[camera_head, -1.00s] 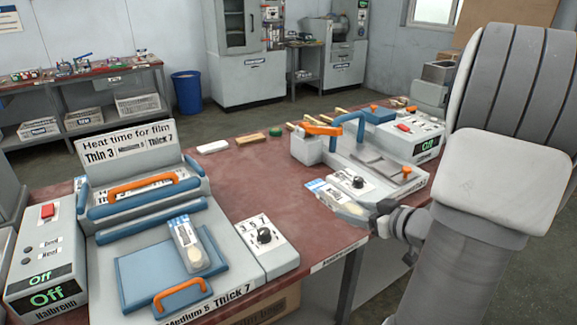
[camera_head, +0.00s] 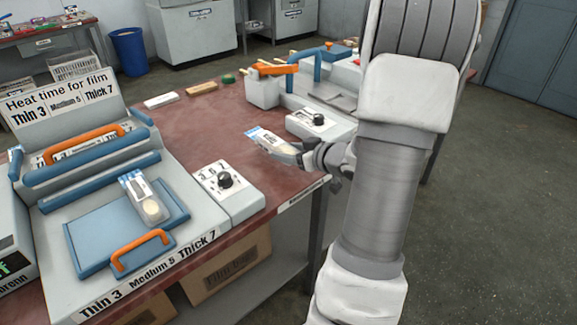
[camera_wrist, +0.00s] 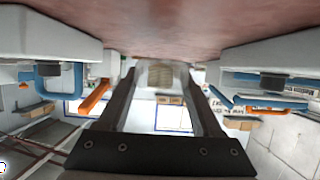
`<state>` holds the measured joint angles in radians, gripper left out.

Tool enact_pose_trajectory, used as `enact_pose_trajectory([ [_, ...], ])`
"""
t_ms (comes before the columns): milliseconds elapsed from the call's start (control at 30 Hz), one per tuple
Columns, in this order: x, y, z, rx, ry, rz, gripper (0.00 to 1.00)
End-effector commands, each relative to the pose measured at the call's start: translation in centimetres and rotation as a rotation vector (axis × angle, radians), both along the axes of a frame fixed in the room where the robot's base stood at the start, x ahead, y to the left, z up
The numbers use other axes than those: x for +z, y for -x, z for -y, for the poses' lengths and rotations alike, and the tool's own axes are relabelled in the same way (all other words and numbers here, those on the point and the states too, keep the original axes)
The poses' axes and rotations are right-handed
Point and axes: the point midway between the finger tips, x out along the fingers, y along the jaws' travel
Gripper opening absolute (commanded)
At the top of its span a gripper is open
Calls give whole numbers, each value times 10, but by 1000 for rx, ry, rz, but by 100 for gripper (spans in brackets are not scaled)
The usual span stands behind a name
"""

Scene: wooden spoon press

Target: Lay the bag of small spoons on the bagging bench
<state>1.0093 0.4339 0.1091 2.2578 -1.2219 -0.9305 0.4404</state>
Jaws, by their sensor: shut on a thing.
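My gripper (camera_head: 302,152) is shut on a clear bag with a white-and-blue label (camera_head: 272,142). It holds the bag above the red-brown table, between the two sealing machines. In the wrist view the bag (camera_wrist: 160,76) shows between my two dark fingers, with pale brown contents. A second labelled bag with a pale round-ended item (camera_head: 146,198) lies on the blue pad of the left sealer. I cannot tell from the labels which bag holds small spoons. No bench marked for bagging can be made out.
The left sealer (camera_head: 52,222) has an orange handle and a dial box (camera_head: 228,190). The right sealer (camera_head: 330,97) stands just beyond my gripper. Wooden blocks (camera_head: 202,88) lie at the table's back edge. Bare table (camera_head: 215,130) lies between the sealers. Open floor is at the right.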

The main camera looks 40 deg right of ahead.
Motion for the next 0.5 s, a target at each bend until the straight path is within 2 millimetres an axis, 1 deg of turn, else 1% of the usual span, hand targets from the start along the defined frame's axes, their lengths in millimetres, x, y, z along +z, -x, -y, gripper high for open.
enact_pose_trajectory([
  [200,-34,0,0,1,-3,-1,14],
  [233,-37,0,0,1,-3,0,14],
  [500,-37,0,0,1,0,1,14],
])
